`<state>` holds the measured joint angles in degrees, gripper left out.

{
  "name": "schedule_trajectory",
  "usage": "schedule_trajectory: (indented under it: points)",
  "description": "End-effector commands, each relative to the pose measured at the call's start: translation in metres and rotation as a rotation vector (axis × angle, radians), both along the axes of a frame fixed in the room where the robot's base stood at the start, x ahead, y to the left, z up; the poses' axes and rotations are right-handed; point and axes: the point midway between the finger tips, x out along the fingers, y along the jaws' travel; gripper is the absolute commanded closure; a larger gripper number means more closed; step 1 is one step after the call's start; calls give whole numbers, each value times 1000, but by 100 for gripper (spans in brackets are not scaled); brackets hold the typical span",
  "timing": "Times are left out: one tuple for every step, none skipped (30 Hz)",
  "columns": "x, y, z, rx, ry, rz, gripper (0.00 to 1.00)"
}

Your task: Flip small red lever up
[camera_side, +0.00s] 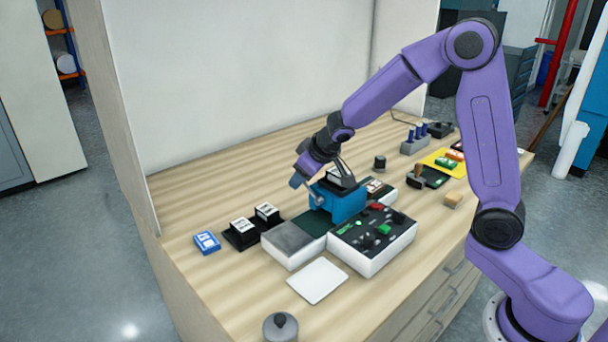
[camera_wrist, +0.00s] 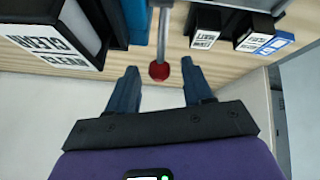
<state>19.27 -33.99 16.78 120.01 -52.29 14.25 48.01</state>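The small red lever is a grey rod with a red ball knob (camera_wrist: 159,71) in the wrist view. The rod runs up out of the picture from the knob. My gripper (camera_wrist: 160,67) is open, with one blue finger on each side of the knob and a visible gap on both sides. In the side view my gripper (camera_side: 297,181) is at the left side of the blue machine (camera_side: 343,205) on the bench. The red knob cannot be made out there.
Labelled black holders (camera_side: 241,233) and a blue card box (camera_side: 207,242) stand left of the machine. A control box (camera_side: 372,240) with buttons and a white pad (camera_side: 317,280) lie in front. A large labelled block (camera_wrist: 55,35) is close to my left finger in the wrist view.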

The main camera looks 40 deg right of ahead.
Motion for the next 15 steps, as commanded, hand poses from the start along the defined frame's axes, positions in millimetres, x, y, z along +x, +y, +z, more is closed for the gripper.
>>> schedule_trajectory:
  points:
    - [0,0,0,0,1,0,49]
    - [0,0,0,0,1,0,49]
    - [0,0,0,-1,2,-1,49]
    - [0,0,-1,-1,2,-1,49]
    - [0,0,-1,-1,2,-1,49]
    - [-1,0,0,-1,2,-2,49]
    - [-1,-1,0,-1,2,-2,49]
    - [-1,-1,1,-1,1,-2,49]
    - [-2,-1,3,0,1,-4,49]
    - [-3,0,5,-1,0,-3,49]
    - [-5,0,7,-2,0,-3,49]
    - [-7,0,11,0,-2,-4,49]
    - [-9,0,14,-1,-3,-3,49]
    - [-11,1,17,-1,-3,-3,49]
    - [-15,1,21,0,-2,-3,49]
